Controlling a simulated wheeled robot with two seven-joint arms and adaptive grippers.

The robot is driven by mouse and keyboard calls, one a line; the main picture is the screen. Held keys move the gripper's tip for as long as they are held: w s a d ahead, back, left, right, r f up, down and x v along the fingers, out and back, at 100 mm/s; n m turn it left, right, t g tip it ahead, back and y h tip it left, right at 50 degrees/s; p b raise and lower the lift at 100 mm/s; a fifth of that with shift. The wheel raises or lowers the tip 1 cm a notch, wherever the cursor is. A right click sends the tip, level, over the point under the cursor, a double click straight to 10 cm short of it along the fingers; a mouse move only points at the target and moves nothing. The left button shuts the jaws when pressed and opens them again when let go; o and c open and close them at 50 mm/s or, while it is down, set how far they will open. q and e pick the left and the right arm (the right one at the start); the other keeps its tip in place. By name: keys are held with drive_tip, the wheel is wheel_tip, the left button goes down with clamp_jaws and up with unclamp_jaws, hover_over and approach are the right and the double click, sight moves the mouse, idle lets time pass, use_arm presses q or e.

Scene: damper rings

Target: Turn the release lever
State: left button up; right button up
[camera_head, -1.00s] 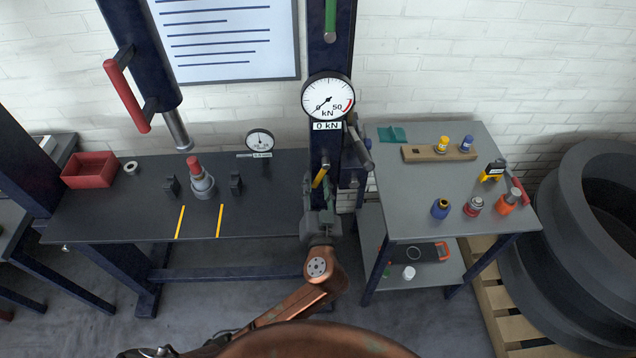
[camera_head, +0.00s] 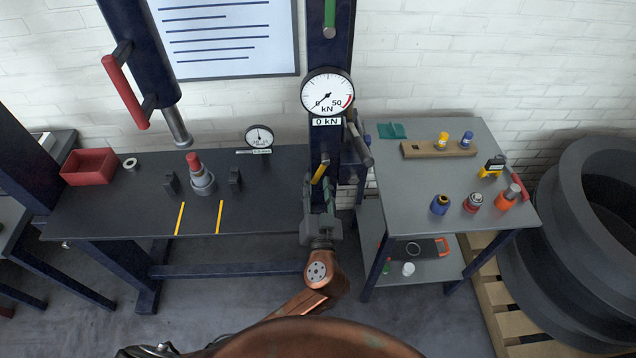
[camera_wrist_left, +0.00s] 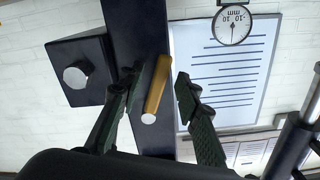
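The release lever appears to be the short yellow bar (camera_head: 320,172) on the dark blue press post, below the kN gauge. In the left wrist view the yellow lever (camera_wrist_left: 158,88) stands tilted, with a pale round end. My left gripper (camera_head: 319,192) is just below and in front of the lever. In the left wrist view its two fingers (camera_wrist_left: 156,92) are apart, one on each side of the lever. A gap shows on both sides, and I see no clear contact. My right gripper is not in view.
The kN gauge (camera_head: 328,93) reads near zero. A dark handle (camera_head: 358,140) sticks out right of the post. The press table (camera_head: 110,215) at left bears a red bin (camera_head: 89,167) and a ring stack (camera_head: 201,182). A grey side table (camera_head: 410,215) stands right.

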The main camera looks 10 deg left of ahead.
use_arm(q)
drive_tip(key=v, duration=0.6)
idle(0.5)
idle(0.4)
